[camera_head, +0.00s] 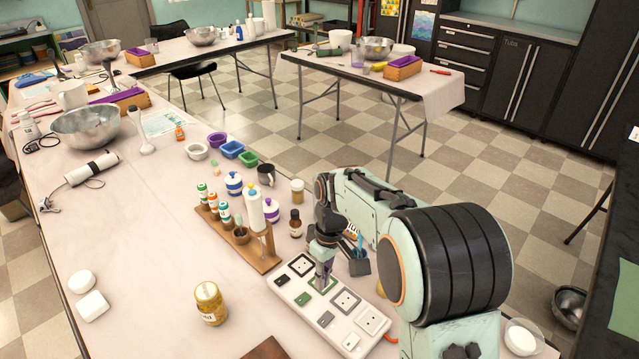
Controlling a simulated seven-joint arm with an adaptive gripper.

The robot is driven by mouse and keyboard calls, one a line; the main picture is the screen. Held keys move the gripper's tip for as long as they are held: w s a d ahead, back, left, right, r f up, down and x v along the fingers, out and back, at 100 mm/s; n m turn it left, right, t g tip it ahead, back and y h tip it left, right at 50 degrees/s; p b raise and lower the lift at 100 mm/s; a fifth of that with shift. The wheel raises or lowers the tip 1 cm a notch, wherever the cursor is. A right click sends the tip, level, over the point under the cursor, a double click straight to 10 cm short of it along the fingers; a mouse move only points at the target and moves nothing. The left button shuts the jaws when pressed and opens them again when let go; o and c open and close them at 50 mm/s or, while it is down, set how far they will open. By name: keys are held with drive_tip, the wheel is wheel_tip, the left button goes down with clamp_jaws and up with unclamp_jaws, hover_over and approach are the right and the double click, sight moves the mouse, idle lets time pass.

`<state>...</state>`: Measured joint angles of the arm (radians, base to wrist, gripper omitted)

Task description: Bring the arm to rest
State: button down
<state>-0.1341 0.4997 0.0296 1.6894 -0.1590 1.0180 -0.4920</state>
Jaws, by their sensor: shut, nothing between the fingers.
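My arm reaches in from the lower right of the head view, bent at its joints. My gripper (323,279) points down and is shut and empty. Its fingertips are over the white power strip (331,310) with square sockets and small switches, near a green-marked socket. I cannot tell whether the fingertips touch the strip. Part of the strip is hidden behind the gripper.
A wooden rack (262,263) with small bottles stands left of my gripper. A brown bottle (295,224) and a dark container (359,264) are close by. A yellow jar (210,304) stands front left. The table (130,225) is clear at left centre.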

drive_tip(key=s+d+r+m+t, duration=0.1)
drive_tip(key=s+d+r+t, duration=0.15)
drive_tip(key=r, duration=0.35)
drive_tip(key=s+d+r+t, duration=0.1)
drive_tip(key=s+d+r, duration=0.15)
drive_tip(key=r, duration=0.35)
drive_tip(key=s+d+f+m+g, duration=0.1)
drive_tip(key=s+f+m, duration=0.1)
drive_tip(key=s, duration=0.8)
drive_tip(key=s+d+f+m+g, duration=0.1)
drive_tip(key=s+f+m, duration=0.2)
drive_tip(key=s, duration=0.7)
drive_tip(key=shift+s+f+m+g, duration=0.15)
drive_tip(key=shift+m+g, duration=0.2)
drive_tip(key=shift+m, duration=0.55)
drive_tip(key=shift+d, duration=0.1)
